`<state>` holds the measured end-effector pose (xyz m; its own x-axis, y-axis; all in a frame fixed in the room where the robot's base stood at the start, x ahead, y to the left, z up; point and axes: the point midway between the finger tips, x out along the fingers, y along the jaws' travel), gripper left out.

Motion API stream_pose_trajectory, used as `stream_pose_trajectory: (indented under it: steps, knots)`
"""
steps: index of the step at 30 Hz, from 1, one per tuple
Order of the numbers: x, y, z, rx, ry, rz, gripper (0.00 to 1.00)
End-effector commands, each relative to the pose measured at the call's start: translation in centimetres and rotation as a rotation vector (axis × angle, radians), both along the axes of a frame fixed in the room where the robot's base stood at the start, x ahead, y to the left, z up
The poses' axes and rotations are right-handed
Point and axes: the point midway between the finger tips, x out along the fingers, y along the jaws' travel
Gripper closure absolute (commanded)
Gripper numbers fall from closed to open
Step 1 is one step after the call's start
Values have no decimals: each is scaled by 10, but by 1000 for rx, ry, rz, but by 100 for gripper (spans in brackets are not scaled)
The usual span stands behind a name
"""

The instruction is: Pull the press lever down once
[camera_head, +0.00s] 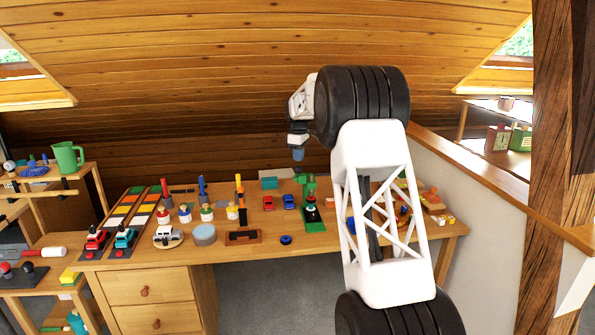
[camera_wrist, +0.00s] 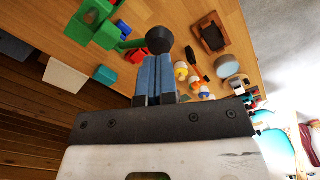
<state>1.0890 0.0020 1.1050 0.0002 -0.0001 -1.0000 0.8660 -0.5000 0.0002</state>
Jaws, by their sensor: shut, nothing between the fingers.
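The green press (camera_head: 308,184) stands on the worktable, right of the middle. Its lever ends in a dark round knob (camera_head: 311,214). In the wrist view the green press body (camera_wrist: 92,22) is at the upper left, and the green lever (camera_wrist: 130,44) runs from it to the black knob (camera_wrist: 160,39). My gripper (camera_head: 298,155) is above the table, higher than the press in the head view. Its blue fingers (camera_wrist: 157,60) are shut with nothing between them. They line up with the knob in the wrist view; I cannot tell the gap, but the head view shows them apart.
Red and blue toy cars (camera_head: 289,202) stand left of the press. A grey round tin (camera_head: 204,234), a brown tray with a dark piece (camera_head: 243,238) and several small pegs and figures are further left. A blue disc (camera_head: 286,240) lies near the front edge. My arm hides part of the table's right side.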

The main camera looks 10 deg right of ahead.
Motion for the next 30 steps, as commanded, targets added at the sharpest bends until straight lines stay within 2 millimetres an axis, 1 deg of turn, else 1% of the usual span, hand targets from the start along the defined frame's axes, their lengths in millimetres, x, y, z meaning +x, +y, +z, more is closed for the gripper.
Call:
stream_pose_trajectory:
  steps: [16, 30]
  knots:
    - [-8, 0, -13, 0, 1, 0, 100]
    - [-8, 0, -14, 0, 0, 0, 100]
